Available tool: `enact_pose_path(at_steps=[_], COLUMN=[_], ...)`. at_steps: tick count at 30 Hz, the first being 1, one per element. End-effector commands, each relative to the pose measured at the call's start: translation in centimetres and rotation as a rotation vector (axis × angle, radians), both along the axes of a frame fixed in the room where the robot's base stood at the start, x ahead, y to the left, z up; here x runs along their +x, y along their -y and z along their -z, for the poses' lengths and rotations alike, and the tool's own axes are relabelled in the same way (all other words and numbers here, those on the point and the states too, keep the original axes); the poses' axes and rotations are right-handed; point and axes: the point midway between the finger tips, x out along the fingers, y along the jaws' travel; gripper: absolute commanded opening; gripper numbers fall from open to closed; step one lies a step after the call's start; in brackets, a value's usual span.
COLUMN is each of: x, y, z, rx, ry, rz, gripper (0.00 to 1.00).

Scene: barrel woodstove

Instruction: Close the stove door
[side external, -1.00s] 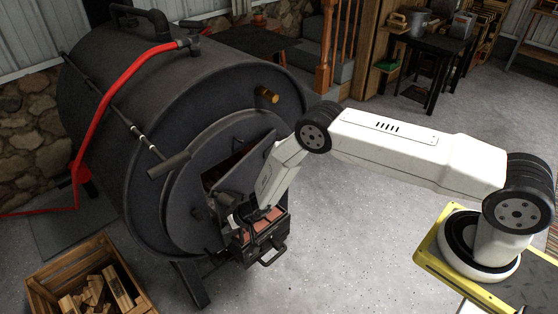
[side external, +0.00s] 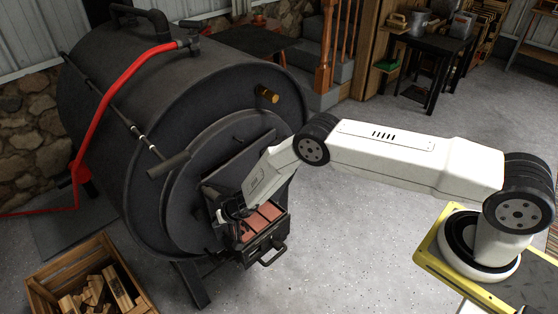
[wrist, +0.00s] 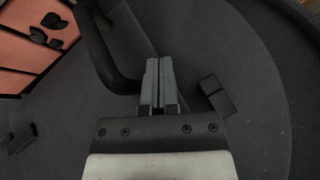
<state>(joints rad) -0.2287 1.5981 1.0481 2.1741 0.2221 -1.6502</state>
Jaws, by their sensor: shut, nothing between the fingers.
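The stove door (side external: 226,166) is a dark panel at the front of the large black barrel stove (side external: 140,90). My gripper (side external: 232,213) is low at the door's left side, just above the brick-lined tray (side external: 262,222). In the wrist view the gripper fingers (wrist: 158,82) are together and empty, over a dark surface. A curved dark bar (wrist: 97,45) is left of them. Contact with the door is unclear.
The tray has a black handle (side external: 270,251) jutting forward. A wooden crate (side external: 128,268) of split logs stands at the lower left. A red hose (side external: 100,110) crosses the barrel. The concrete floor (side external: 360,240) between stove and my base is clear.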

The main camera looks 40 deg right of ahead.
Motion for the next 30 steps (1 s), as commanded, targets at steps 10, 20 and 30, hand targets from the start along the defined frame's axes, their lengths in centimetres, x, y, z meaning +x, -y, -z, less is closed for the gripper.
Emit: enact_pose_path(at_steps=[10, 20, 30], x=[-0.4, -1.7, -4.1], y=[0.0, 0.1, 0.4], z=[0.0, 0.0, -0.1], rx=[0.002, 0.001, 0.000], ry=[-0.001, -0.001, 0.000], rz=[0.000, -0.001, 0.000], gripper=[0.00, 0.00, 0.00])
